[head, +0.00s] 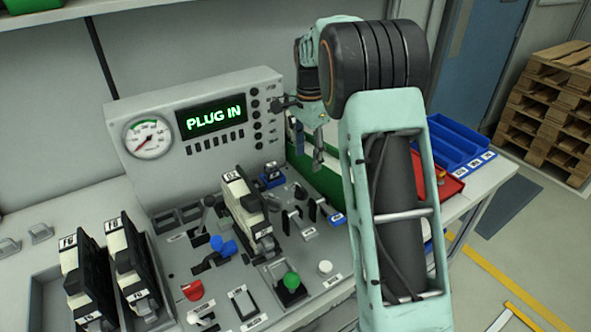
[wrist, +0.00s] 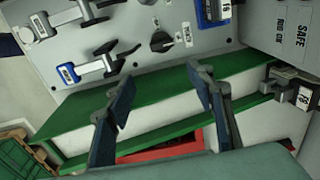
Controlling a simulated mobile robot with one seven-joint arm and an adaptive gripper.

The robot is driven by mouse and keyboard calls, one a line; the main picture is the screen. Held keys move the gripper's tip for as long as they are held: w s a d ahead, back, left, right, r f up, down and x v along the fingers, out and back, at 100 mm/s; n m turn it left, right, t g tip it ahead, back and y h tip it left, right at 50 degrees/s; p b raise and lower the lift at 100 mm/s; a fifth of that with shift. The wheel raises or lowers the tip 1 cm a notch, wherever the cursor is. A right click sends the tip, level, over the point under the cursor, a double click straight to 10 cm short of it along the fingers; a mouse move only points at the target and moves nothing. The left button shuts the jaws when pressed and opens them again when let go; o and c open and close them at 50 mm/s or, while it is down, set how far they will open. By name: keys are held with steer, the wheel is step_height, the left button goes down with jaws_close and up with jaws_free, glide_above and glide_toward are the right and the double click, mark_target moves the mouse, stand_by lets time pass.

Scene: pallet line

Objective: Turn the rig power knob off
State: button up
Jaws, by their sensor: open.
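A black rotary knob (wrist: 161,41) sits on the grey panel (wrist: 200,50) in the wrist view, with small white labels beside it that I cannot read. In the head view, a dark knob (head: 300,192) shows on the right part of the rig deck, and a red knob (head: 193,290) is at the front left. No label clearly tells which is the power knob. My gripper (wrist: 162,88) is open and empty, its fingers apart over the green ledge, just off the panel edge.
The rig's screen (head: 212,117) reads "PLUG IN", beside a round gauge (head: 148,138). Toggle levers (wrist: 100,64) stand left of the black knob. Blue bins (head: 455,145) are at right.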

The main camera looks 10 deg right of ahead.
mark_target(301, 188)
steer(key=shift+g, duration=0.3)
steer(key=f, duration=0.4)
steer(key=a+f, duration=0.1)
steer(key=f, duration=0.6)
steer(key=shift+w+a+f, duration=0.3)
steer(key=shift+c, duration=0.2)
steer(key=c, duration=1.1)
